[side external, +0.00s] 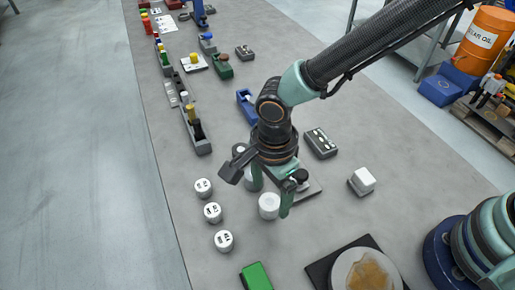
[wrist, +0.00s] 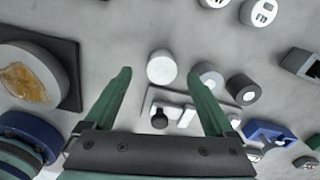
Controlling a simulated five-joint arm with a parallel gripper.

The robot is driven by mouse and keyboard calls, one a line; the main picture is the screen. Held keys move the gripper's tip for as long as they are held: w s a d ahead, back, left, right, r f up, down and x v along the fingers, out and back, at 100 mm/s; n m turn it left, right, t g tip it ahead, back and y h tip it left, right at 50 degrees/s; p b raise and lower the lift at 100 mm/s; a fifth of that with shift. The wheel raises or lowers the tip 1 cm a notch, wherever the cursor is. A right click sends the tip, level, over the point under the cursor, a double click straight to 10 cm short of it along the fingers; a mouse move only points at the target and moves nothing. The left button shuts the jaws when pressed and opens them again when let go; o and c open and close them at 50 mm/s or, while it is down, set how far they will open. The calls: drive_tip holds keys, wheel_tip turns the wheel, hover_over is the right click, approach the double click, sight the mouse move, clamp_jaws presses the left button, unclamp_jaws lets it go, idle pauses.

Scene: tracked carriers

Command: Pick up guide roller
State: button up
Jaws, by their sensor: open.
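My gripper (side external: 271,193) is open and empty, pointing down over the table. In the wrist view its two green fingers (wrist: 160,76) stand wide apart. A plain white cylinder (side external: 269,206) stands upright by the fingers; in the wrist view it (wrist: 161,67) shows beyond and between the fingertips, and I see no contact. One grey cylinder (side external: 253,179) is partly hidden by my wrist in the side view. I cannot tell which of these is the guide roller.
Several white marked cylinders (side external: 212,212) stand in a row left of my gripper. A grey plate with small parts (wrist: 180,116) lies under the fingers. A blue bracket (side external: 246,104), a dark box (side external: 320,143) and a white block (side external: 362,180) stand nearby.

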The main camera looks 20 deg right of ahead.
sight(269, 201)
wheel_tip(269, 201, down, 4)
drive_tip(key=shift+w+f, duration=0.1)
drive_tip(key=shift+w, duration=0.05)
clamp_jaws()
idle(0.4)
